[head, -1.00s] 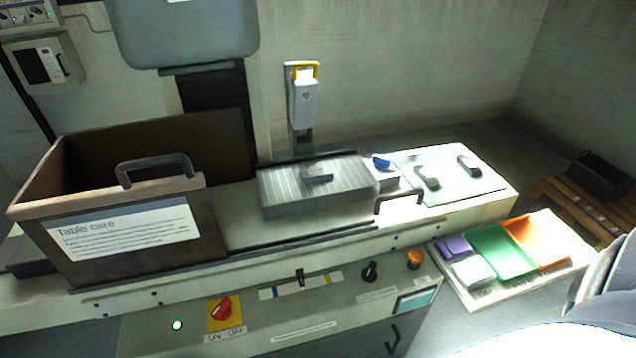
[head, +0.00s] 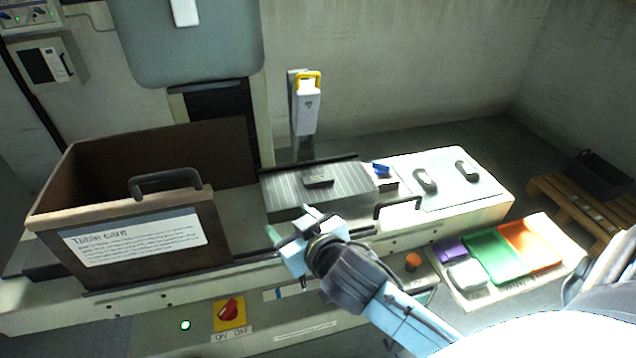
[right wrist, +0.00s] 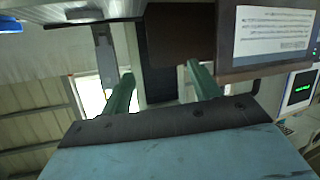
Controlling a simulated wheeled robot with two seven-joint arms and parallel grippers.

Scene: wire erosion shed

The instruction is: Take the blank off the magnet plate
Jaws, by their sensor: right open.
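The blank (head: 318,181) is a small dark grey block lying on top of the magnet plate (head: 350,183), a grey ribbed slab on the machine table. A blue knob (head: 381,168) stands at the plate's right end. My right gripper (head: 290,220) is in front of the plate's left front edge, apart from the blank. In the right wrist view its two green fingers (right wrist: 160,88) are spread with nothing between them. The blank cannot be made out in that view. My left gripper is not in view.
A brown open box (head: 225,235) labelled "Table care" stands left of the plate. A dark rail handle (head: 398,203) rises at its front right. A pale panel (head: 450,187) with two grips lies right. A coloured tray (head: 478,297) is at lower right; yellow-topped device (head: 307,95) behind.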

